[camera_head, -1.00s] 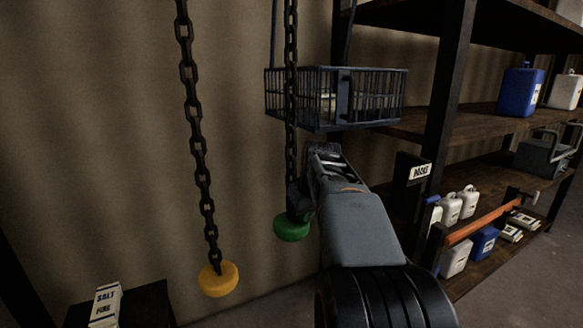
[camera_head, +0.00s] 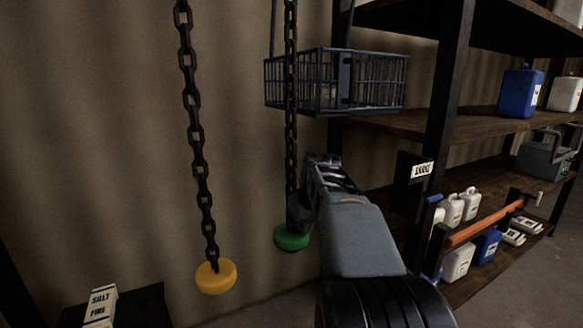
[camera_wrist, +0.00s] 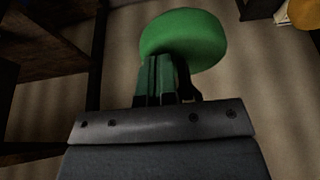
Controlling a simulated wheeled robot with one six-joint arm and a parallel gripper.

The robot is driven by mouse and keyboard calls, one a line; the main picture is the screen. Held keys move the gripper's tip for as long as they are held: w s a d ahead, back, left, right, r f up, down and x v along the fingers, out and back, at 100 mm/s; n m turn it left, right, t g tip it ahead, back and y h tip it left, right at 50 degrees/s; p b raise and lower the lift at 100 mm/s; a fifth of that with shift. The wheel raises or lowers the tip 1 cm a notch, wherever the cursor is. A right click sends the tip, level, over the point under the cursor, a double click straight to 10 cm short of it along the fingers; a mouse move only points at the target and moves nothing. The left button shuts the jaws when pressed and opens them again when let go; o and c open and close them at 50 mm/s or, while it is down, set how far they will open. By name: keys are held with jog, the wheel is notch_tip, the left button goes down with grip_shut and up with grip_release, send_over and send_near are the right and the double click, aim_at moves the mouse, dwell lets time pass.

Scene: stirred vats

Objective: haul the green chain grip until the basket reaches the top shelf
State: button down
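The green chain grip (camera_head: 292,238) is a round disc at the lower end of a dark hanging chain (camera_head: 291,130). My gripper (camera_head: 299,214) is shut at the disc's upper side, where the chain meets it; the wrist view shows the fingers (camera_wrist: 166,82) close together against the green disc (camera_wrist: 183,36). The exact contact is partly hidden. The dark wire basket (camera_head: 365,82) hangs level behind the chain, its bottom slightly above the front of the middle shelf (camera_head: 400,122) and well below the top shelf (camera_head: 405,20).
A yellow grip (camera_head: 216,278) hangs on another chain to the left. A rack post (camera_head: 450,90) with a small sign (camera_head: 421,170) stands right of my arm. Blue and white jugs stand on the shelves. A low dark stand (camera_head: 140,300) holds a labelled box (camera_head: 101,303).

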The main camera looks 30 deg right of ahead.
jog(key=shift+f+b, duration=2.8)
jog(key=shift+f, duration=1)
notch_tip(320, 180, up, 12)
jog(key=p, duration=1)
dwell(0.6)
jog(key=shift+r, duration=0.15)
dwell(0.4)
notch_tip(320, 180, up, 5)
jog(key=p, duration=0.4)
jog(key=shift+p, duration=0.4)
dwell(0.3)
